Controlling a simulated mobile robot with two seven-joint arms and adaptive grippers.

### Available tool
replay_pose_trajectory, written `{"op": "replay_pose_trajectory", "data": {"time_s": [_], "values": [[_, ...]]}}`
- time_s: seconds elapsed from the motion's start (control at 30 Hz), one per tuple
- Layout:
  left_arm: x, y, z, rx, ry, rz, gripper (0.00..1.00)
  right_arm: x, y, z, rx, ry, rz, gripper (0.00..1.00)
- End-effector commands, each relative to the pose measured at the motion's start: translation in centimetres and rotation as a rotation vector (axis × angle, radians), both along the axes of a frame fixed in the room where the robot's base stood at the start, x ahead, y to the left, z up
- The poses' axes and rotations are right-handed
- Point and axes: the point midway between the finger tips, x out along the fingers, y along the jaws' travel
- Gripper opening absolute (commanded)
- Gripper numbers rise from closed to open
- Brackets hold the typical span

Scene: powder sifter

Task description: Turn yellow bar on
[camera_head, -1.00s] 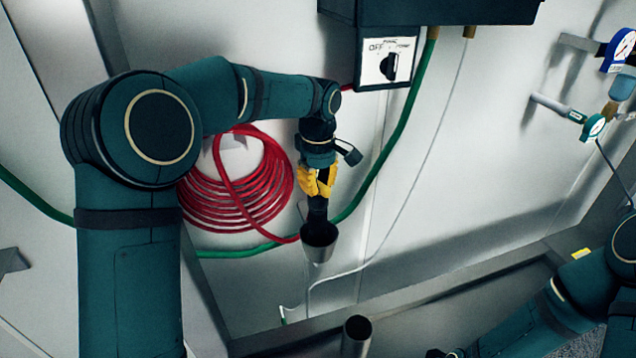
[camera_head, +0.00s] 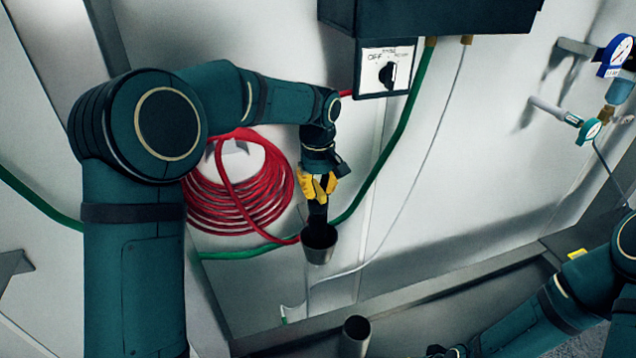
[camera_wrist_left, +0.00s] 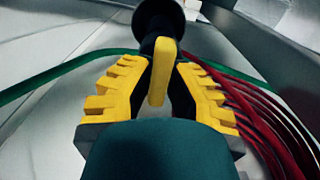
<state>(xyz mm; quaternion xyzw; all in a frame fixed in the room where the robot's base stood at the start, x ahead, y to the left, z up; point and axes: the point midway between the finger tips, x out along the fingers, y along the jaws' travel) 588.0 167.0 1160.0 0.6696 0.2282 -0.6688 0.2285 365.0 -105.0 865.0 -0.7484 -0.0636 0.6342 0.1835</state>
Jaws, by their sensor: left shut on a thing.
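The yellow bar (camera_wrist_left: 160,72) stands out from a black fitting and lies between the yellow, ridged fingers of my left gripper (camera_wrist_left: 160,88) in the left wrist view. The left gripper is shut on the bar. In the head view the left gripper (camera_head: 317,186) points down onto the black fitting, above a metal cup-shaped end (camera_head: 319,250). There the bar is hard to tell from the yellow fingers. My right arm is at the lower right of the head view; its gripper is too cut off and dark to read.
Coiled red hose (camera_head: 235,205) hangs on the wall left of the left gripper. A green hose (camera_head: 405,125) runs down behind it. A rotary switch (camera_head: 388,73) marked OFF is above right, under a dark box. Gauges (camera_head: 614,54) are at far right. An open metal tube (camera_head: 356,335) stands below.

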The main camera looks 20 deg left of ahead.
Motion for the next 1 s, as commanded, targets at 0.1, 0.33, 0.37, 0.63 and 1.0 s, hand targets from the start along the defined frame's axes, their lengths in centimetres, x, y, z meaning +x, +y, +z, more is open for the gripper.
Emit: {"op": "replay_pose_trajectory", "data": {"time_s": [0.1, 0.33, 0.37, 0.63, 1.0], "values": [[-0.1, 0.0, -0.1, 0.002, 0.006, -0.076, 0.00, 0.0, 0.0, 0.6, 0.001, 0.000, 0.000, 0.00], [-0.1, 0.0, -0.1, 0.000, 0.005, -0.186, 0.00, 0.0, -0.1, 1.2, 0.002, 0.000, 0.000, 0.00], [-0.1, 0.0, -0.2, 0.000, 0.005, -0.196, 0.00, -0.1, -0.1, 1.3, 0.002, 0.001, 0.001, 0.00], [-0.1, 0.0, -0.2, 0.000, 0.005, -0.239, 0.00, -0.1, -0.1, 1.4, 0.003, 0.001, 0.000, 0.00], [-0.1, 0.0, -0.2, 0.001, 0.006, -0.240, 0.32, -0.1, -0.1, 1.4, 0.002, 0.000, -0.001, 0.00]]}}
